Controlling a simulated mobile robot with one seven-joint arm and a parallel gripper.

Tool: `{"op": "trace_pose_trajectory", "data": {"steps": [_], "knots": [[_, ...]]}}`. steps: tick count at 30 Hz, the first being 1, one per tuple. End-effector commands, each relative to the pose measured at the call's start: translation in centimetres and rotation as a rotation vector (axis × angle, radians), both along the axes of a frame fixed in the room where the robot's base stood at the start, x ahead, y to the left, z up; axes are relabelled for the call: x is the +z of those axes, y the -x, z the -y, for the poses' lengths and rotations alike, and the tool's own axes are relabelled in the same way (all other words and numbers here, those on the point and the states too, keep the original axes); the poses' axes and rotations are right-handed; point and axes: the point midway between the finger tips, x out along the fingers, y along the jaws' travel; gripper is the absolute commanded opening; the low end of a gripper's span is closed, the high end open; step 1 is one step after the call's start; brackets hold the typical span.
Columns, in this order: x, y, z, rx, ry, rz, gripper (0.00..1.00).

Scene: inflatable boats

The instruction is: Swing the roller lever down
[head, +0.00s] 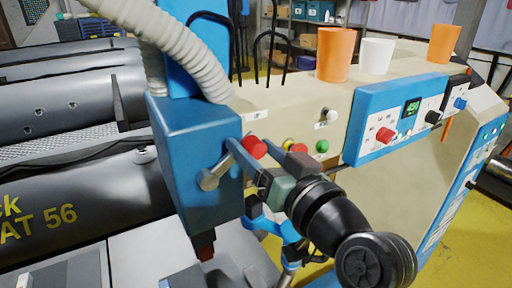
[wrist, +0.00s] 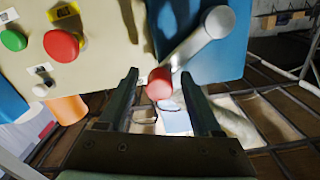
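The roller lever is a grey metal rod (head: 213,176) with a red knob (head: 255,147), mounted on the side of a blue box (head: 195,150). The rod slants up from its pivot to the knob in the head view. In the wrist view the grey rod (wrist: 197,42) runs from the blue box to the red knob (wrist: 160,84). My gripper (head: 258,150) is open, with one finger on each side of the knob. In the wrist view a gap shows between the knob and each finger of my gripper (wrist: 165,82). Contact cannot be confirmed.
The beige machine panel carries a red button (head: 299,150), a green button (head: 322,146) and a white knob (head: 329,115) close to my gripper. A blue control panel (head: 372,98) is to the right. Cups (head: 376,56) stand on top.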

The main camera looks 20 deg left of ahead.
Motion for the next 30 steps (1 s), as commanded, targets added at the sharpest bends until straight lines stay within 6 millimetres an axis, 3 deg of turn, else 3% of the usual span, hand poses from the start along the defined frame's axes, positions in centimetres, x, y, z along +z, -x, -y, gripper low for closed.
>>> {"op": "trace_pose_trajectory", "data": {"steps": [1, 10, 30], "knots": [[0.01, 0.0, 0.01, 0.0, 0.0, 0.0, 0.56], [0.0, -0.01, 0.07, -0.001, 0.0, 0.0, 0.02], [-0.15, -0.07, 0.17, -0.004, 0.004, 0.0, 0.0]]}}
